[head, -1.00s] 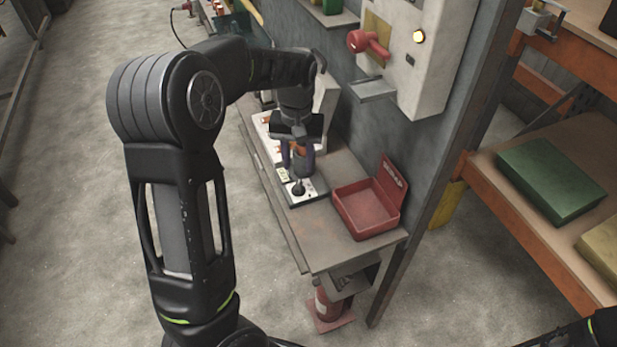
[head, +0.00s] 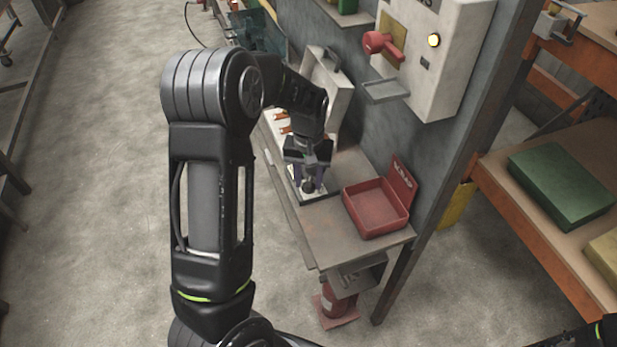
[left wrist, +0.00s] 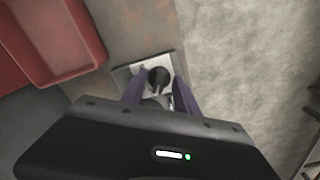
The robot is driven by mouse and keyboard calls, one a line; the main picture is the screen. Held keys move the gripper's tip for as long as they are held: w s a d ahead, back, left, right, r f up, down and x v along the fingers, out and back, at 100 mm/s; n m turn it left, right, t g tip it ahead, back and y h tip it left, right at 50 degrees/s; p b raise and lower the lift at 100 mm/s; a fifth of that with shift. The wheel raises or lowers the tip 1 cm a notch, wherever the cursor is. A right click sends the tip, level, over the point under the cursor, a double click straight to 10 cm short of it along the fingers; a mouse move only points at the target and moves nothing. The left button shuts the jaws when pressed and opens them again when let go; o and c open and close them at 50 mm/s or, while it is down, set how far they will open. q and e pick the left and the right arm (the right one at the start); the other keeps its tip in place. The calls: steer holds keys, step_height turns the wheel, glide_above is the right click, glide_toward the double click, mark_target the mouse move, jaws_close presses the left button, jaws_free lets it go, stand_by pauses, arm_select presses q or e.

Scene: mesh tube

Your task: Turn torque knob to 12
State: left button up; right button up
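The black torque knob (head: 307,187) sits on a pale plate (head: 320,193) on the narrow workbench. The knob (left wrist: 158,77) also shows in the left wrist view, on the pale plate (left wrist: 168,64). My left gripper (head: 309,178) points down at the plate from above. Its two purple fingers (left wrist: 160,77) are apart, one on each side of the knob in the wrist view. A narrow gap shows beside the knob, and I cannot tell whether either finger touches it. No scale marks or numbers are readable.
A red scrap tray (head: 376,207) stands on the bench (head: 335,243) just right of the plate. A wall cabinet (head: 455,60) with a red handle (head: 383,45) is above. Shelves with a green box (head: 562,186) are at right.

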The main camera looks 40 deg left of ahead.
arm_select(q)
steer(key=shift+c, duration=0.6)
jaws_close()
